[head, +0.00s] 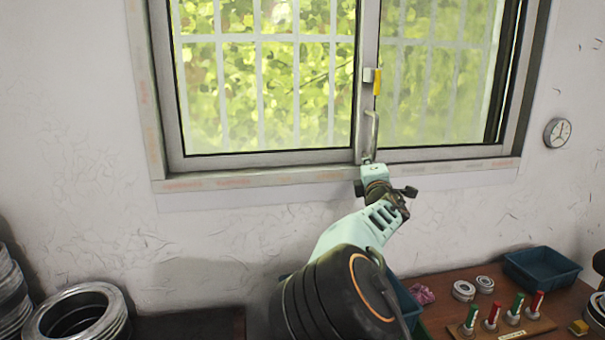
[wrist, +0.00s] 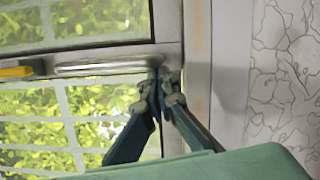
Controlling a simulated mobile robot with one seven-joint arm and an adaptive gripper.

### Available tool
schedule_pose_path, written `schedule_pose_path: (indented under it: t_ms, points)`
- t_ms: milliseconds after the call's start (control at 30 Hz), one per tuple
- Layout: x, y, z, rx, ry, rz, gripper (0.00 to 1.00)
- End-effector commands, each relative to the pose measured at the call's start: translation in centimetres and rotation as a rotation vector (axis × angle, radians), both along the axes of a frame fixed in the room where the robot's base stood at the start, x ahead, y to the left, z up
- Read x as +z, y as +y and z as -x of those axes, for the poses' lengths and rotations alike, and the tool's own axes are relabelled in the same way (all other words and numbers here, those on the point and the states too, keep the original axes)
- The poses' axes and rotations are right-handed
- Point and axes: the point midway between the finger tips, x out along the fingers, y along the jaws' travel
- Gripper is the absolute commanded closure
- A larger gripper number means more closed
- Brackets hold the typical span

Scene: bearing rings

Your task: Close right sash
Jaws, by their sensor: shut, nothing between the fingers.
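The right sash (head: 430,85) is the right-hand glazed panel of a sliding window. A dark vertical strip shows between its glass and the right frame. A pale bar handle (head: 372,135) stands upright on the middle stile, below a yellow latch (head: 377,82). My gripper (head: 367,161) is at the handle's lower end, just above the sill. In the wrist view the picture is turned: the handle (wrist: 110,68) lies sideways and the yellow latch (wrist: 15,72) is at the left edge. My gripper's fingertips (wrist: 160,76) are together beside the handle's end, holding nothing; I cannot tell whether they touch it.
The left sash (head: 265,90) fills the left of the window, with white bars outside. Below, a wooden bench (head: 455,285) holds a blue tray (head: 540,268), bearing rings (head: 463,290) and red and green pegs. Large rings (head: 75,310) are lower left.

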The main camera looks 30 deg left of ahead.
Motion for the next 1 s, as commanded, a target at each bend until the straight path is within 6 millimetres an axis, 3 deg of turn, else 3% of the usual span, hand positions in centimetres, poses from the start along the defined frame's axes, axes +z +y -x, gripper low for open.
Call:
schedule_pose_path:
  t_ms: [567, 767, 1000]
  points:
    - [0.1, -1.1, -0.4, -0.012, 0.001, 0.0, 1.0]
    - [0.1, -1.7, 1.2, -0.011, 0.002, -0.002, 1.0]
    - [-0.2, -2.8, 4.6, -0.003, 0.002, -0.001, 1.0]
